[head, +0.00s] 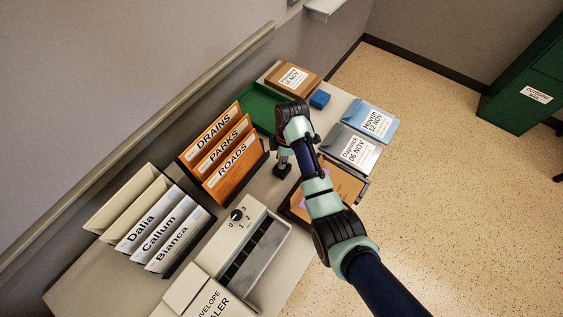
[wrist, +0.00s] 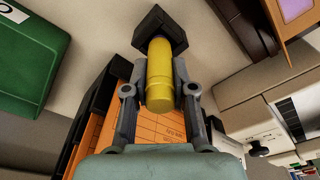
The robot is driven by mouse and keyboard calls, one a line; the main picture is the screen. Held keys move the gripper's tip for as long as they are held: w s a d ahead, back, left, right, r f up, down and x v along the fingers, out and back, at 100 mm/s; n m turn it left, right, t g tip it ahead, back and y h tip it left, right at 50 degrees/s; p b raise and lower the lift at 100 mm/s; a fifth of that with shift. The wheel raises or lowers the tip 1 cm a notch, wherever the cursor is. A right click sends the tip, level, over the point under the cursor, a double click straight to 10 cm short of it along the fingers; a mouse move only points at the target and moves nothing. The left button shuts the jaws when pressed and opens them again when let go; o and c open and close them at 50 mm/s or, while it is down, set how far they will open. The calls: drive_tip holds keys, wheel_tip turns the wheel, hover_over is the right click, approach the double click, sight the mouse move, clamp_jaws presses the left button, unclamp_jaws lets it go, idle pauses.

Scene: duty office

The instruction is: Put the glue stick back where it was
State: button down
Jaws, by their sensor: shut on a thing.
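The yellow glue stick (wrist: 160,75) is between the two fingers of my gripper (wrist: 160,92) in the wrist view. My gripper is shut on it. A black, square-edged piece (wrist: 160,30) is at the far end of the glue stick; I cannot tell whether the stick sits in it or just in front of it. In the head view my gripper (head: 283,170) is low over the desk, just right of the orange ROADS divider (head: 235,172). The glue stick is not clearly visible there.
A green tray (head: 253,108) and a small blue block (head: 320,99) are behind my gripper. Blue (head: 372,121) and grey (head: 352,148) folders lie to the right. A brown tray (head: 298,212) is in front, near the envelope sealer (head: 225,235). White name folders (head: 160,225) stand left.

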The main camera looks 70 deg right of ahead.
drive_tip(key=shift+f, duration=1.2)
drive_tip(key=shift+f, duration=0.1)
drive_tip(key=c, duration=1)
unclamp_jaws()
drive_tip(key=shift+o, duration=0.2)
wheel_tip(320, 180, up, 12)
drive_tip(key=s+p, duration=0.1)
drive_tip(key=p, duration=0.2)
drive_tip(key=shift+s+d, duration=0.15)
drive_tip(key=shift+d, duration=0.2)
